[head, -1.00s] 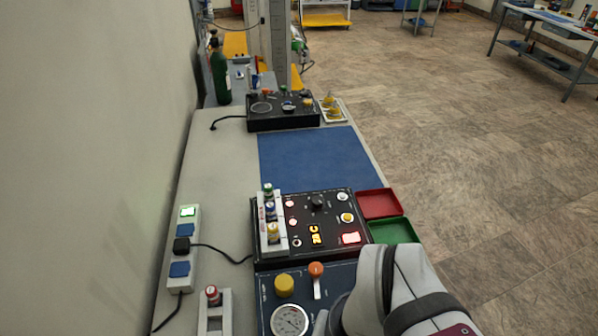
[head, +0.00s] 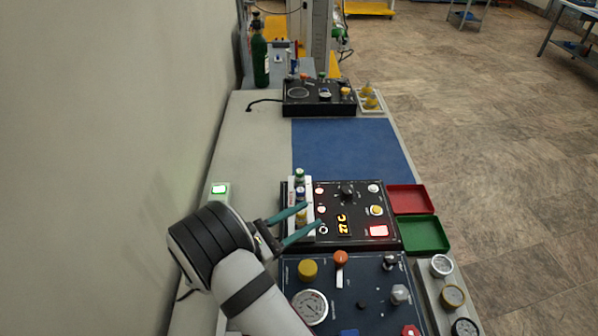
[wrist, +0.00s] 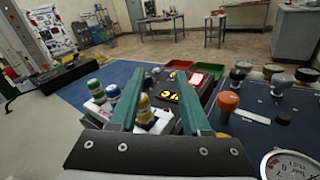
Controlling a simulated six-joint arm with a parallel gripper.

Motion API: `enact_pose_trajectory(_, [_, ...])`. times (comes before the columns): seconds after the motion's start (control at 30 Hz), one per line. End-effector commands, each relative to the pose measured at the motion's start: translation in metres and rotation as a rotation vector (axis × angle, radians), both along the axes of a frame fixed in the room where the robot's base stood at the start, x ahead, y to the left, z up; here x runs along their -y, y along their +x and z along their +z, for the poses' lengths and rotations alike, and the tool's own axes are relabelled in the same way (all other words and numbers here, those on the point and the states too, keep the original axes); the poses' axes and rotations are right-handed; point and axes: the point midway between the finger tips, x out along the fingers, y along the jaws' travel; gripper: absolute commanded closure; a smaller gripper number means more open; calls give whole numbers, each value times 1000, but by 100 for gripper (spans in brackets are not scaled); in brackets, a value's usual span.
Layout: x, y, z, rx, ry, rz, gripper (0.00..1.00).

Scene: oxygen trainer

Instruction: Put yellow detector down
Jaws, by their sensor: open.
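The yellow detector (head: 301,216) stands upright in the white rack (head: 293,230) at the left edge of the black control panel, nearest slot to me. It also shows in the wrist view (wrist: 144,110), between the fingers and closer to the left one. My gripper (head: 315,214) has its green fingers spread apart, reaching over the rack from the left. The fingers also show in the wrist view (wrist: 161,76). I cannot tell whether a finger touches the detector. A green-topped detector (head: 299,174) and a blue-topped one (head: 300,190) stand behind it in the rack.
The black panel (head: 360,205) has a lit orange display. Red (head: 407,198) and green (head: 424,234) trays lie on its right. A dark blue gauge panel (head: 350,285) stands in front. The blue mat (head: 350,150) behind is bare. A wall runs along the left.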

Motion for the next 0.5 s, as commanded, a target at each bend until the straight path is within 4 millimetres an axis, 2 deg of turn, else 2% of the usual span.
enact_pose_trajectory(0.03, [-20,6,-14,-16,-59,82,52])
enact_pose_trajectory(0.07, [-30,9,-20,-23,-89,124,52])
enact_pose_trajectory(0.17, [-33,12,-43,-153,-164,155,52])
enact_pose_trajectory(0.33, [-20,24,-48,-186,-179,160,52])
enact_pose_trajectory(0.5, [8,49,-47,-184,-176,155,52])
